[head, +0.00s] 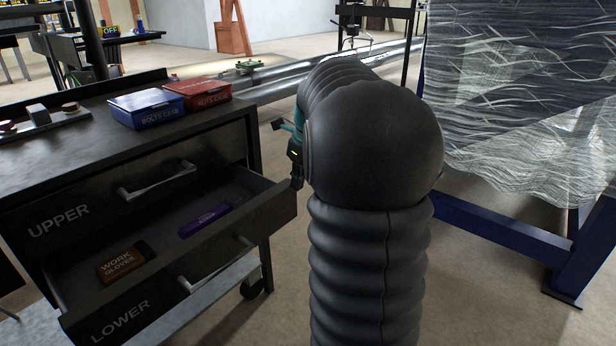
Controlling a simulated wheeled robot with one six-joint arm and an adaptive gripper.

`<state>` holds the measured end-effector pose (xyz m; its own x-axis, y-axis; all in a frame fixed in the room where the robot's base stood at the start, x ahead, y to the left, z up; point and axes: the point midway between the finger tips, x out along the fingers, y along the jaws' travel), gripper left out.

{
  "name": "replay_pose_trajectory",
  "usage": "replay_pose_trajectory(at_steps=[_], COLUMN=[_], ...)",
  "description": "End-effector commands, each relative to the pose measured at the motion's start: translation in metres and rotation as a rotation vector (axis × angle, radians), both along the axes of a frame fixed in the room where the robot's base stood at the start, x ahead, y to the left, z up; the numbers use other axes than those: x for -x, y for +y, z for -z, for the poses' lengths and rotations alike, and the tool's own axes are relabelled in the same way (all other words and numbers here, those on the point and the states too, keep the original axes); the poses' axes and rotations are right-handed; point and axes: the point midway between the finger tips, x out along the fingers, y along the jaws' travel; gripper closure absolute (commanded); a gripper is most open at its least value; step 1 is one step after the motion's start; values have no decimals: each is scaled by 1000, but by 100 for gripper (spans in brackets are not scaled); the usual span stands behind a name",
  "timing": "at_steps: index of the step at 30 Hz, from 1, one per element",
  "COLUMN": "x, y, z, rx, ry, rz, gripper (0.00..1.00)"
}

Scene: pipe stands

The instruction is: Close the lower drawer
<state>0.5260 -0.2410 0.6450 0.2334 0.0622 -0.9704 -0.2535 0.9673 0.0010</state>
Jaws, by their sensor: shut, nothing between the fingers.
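The lower drawer (190,268) of the dark cabinet stands pulled open, with its front marked LOWER and a metal bar handle (217,264). Inside it lie a brown box marked WORK GLOVES (126,263) and a purple box (205,219). The upper drawer (110,197) above it is shut. My gripper (292,158) is shut and shows only partly at the left edge of my arm, near the right end of the open drawer front. My arm hides much of it, and I cannot tell whether it touches the drawer.
A blue box (146,108) and a red box (198,93) sit on the cabinet top, beside a control strip with buttons (42,120). A blue metal frame with plastic wrap (520,100) stands at the right. Long pipes (290,77) lie behind my arm.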

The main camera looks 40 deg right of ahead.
Motion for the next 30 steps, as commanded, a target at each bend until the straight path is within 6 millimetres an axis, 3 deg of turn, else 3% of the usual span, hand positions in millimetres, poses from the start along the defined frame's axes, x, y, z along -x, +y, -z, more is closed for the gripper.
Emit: replay_pose_trajectory(at_steps=[1,6,12,19,30], x=[-12,-47,-75,-90,-91], y=[3,11,19,24,24], z=[-7,-6,-4,-1,0], rx=[0,0,0,1,0], ry=[1,1,0,-1,-2], rz=[-1,-1,-1,-1,0], gripper=[100,100,100,100,100])
